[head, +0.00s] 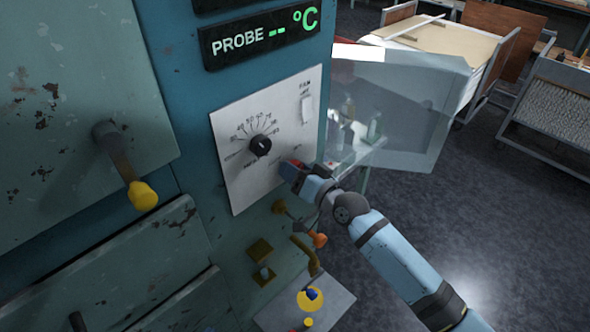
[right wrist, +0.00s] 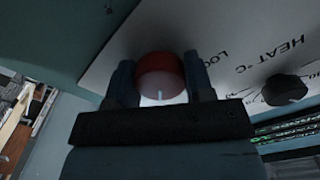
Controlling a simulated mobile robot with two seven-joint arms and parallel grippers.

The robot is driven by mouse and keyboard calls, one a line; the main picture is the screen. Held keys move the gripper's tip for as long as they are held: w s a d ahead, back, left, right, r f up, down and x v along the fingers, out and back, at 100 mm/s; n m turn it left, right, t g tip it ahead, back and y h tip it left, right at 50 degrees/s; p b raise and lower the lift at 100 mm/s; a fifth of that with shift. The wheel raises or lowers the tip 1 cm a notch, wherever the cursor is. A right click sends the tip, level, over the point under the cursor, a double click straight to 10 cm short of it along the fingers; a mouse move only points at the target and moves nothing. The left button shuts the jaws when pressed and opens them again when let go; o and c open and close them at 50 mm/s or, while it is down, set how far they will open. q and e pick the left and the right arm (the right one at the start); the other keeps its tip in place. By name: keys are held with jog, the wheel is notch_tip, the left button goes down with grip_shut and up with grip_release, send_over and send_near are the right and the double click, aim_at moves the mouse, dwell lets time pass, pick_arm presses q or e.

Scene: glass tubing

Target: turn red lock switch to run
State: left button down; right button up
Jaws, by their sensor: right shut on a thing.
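The red lock switch (right wrist: 160,76) is a round red knob with a pale pointer mark, on the white control panel (head: 228,125). In the right wrist view it sits between the two fingers of my right gripper (right wrist: 160,88), which is shut on it. In the head view my right gripper (head: 297,172) is at the panel's lower right and hides most of the knob, with a bit of red showing. The word "LOC" is partly readable beside it; the run mark cannot be made out. My left gripper is not in view.
A probe display (head: 262,38) is over the panel. A yellow-tipped handle (head: 142,195) juts out at left. Orange-tipped and brass fittings (head: 318,240) lie below. A clear shield (head: 400,105) stands right.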

dwell(0.4)
jog(key=o, duration=0.9)
jog(key=shift+o, duration=0.2)
jog(key=shift+s, duration=0.1)
jog(key=b+v, duration=0.2)
jog(key=v, duration=1.1)
jog(key=shift+s+d, duration=0.2)
jog(key=shift+d, duration=0.1)
jog(key=s+d+f+g+h+p, duration=0.1)
jog(key=s+d+f+h, duration=0.3)
jog(key=s+f, duration=0.5)
jog(key=s+d+f+h+p, duration=0.4)
jog(key=s+d+f+h, duration=0.1)
jog(key=s+f, duration=0.5)
jog(key=shift+s+d+f+n+g+h, duration=0.35)
jog(key=shift+s+d, duration=0.25)
jog(key=shift+s, duration=0.25)
